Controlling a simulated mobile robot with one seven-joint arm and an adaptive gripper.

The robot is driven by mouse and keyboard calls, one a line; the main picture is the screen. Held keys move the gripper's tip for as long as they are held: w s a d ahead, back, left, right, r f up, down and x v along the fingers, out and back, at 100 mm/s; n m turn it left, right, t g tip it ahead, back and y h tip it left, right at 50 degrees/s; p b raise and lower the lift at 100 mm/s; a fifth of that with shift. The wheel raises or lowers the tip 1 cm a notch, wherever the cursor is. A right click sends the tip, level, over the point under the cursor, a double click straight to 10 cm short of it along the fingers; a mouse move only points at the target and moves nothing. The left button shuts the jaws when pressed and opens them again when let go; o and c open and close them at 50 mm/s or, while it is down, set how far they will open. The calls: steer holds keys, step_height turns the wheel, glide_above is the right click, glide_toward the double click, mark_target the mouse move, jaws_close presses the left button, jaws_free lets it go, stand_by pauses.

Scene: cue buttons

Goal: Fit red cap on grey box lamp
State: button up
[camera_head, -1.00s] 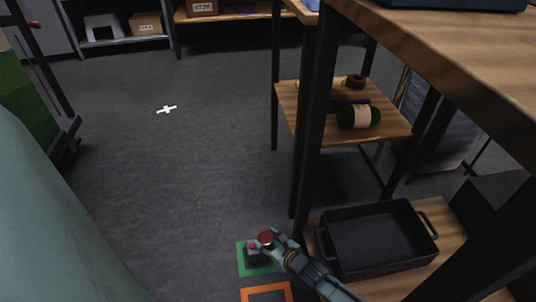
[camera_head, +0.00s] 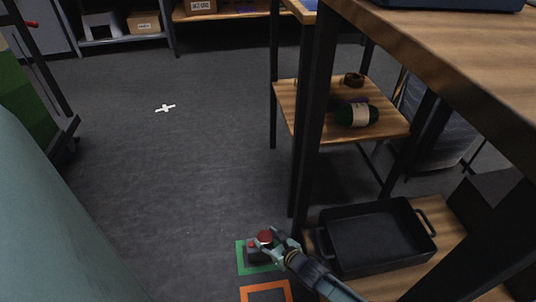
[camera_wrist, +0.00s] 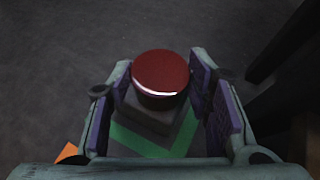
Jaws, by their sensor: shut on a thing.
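The red cap (camera_wrist: 160,74) is round, with a bright streak along its near edge. My gripper (camera_wrist: 160,82) is shut on it, with a finger at each side. The cap also shows in the head view (camera_head: 265,236), between my fingertips. The grey box (camera_wrist: 150,112) is below the cap in the wrist view, over a green outline on the floor. The cap hides the middle of the box top. A small red spot (camera_head: 252,245) shows at the box's left in the head view. I cannot tell whether cap and box touch.
The green floor outline (camera_head: 241,261) surrounds the box, with an orange outline (camera_head: 265,288) nearer. A black tray (camera_head: 378,238) stands on the low wooden shelf at right. A dark table leg (camera_head: 307,130) rises close to my arm. The floor at left is open.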

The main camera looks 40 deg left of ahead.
mark_target(268, 240)
steer(key=shift+r, duration=0.15)
steer(key=shift+r+p, duration=0.65)
steer(key=shift+p, duration=0.15)
steer(key=shift+r+p, duration=0.2)
steer(key=shift+p, duration=0.15)
stand_by(1.0)
steer(key=shift+r+p, duration=0.5)
steer(key=shift+r+p, duration=0.1)
steer(key=shift+p, duration=0.2)
stand_by(0.5)
steer(key=shift+f+b, duration=0.8)
steer(key=shift+f, duration=0.45)
stand_by(0.4)
steer(key=o, duration=0.7)
steer(key=shift+c, duration=0.2)
